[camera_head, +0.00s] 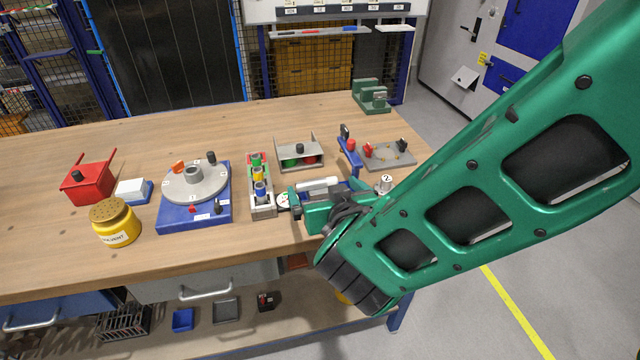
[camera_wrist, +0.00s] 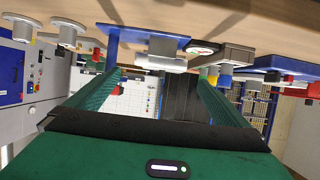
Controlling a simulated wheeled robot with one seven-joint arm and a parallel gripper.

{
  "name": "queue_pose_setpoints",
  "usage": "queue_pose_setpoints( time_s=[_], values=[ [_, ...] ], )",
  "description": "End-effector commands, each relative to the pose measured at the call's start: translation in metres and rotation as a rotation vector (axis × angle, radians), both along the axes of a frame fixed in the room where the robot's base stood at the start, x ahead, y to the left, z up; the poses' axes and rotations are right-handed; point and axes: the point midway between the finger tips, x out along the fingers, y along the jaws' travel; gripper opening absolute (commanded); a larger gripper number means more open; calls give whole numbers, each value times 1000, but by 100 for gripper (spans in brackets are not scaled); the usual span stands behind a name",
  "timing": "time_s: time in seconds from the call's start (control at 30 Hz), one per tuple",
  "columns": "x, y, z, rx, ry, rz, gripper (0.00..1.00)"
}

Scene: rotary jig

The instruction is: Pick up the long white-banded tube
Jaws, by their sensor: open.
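A grey rack (camera_head: 262,209) holds several short coloured tubes, among them a green tube (camera_head: 256,161), a yellow tube (camera_head: 258,173) and a blue tube (camera_head: 261,190). The wrist view shows a yellow tube (camera_wrist: 213,75) and a blue tube (camera_wrist: 225,80). I cannot make out a white band or compare lengths, so I cannot tell which is the long white-banded tube. My gripper (camera_head: 326,194) is open and empty just right of the rack, low over the bench. A whitish cylinder (camera_head: 317,184) lies just beyond its fingers; it also shows in the wrist view (camera_wrist: 162,56).
A blue base with a grey rotary plate (camera_head: 209,187) stands left of the rack. A grey bracket tray (camera_head: 299,152) and a grey plate (camera_head: 388,157) stand behind. A yellow solvent jar (camera_head: 115,224) and red box (camera_head: 88,182) are at left.

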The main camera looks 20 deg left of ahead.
Motion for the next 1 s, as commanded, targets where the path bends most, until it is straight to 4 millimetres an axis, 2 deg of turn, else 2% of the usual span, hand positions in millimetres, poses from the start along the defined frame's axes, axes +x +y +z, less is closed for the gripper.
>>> queue_pose_setpoints(
  time_s=[0.23, 0.53, 0.87, 1.0],
  values=[
    [14, 7, -7, -1, 1, -3, 100],
    [44, 25, -23, -1, 1, -4, 100],
    [48, 28, -25, -1, 0, -2, 100],
    [48, 28, -25, -1, 0, -2, 67]
  ],
)
